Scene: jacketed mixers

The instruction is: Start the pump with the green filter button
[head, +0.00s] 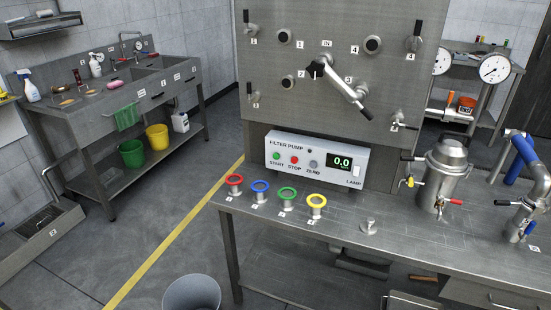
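The filter pump control box (318,158) is a light grey panel standing at the back of the steel bench, against the tall steel panel. Its green START button (277,156) is at the left of the front face. A red STOP button (295,160) and a grey ZERO knob or button (313,164) sit to the right of it. The display (341,162) reads 0.0 in green. A white LAMP switch (357,171) is at the right end. Neither of my grippers shows in the head view.
A metal vessel (442,175) stands to the right. A valve lever (349,92) hangs above. The bench's front middle is mostly clear.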

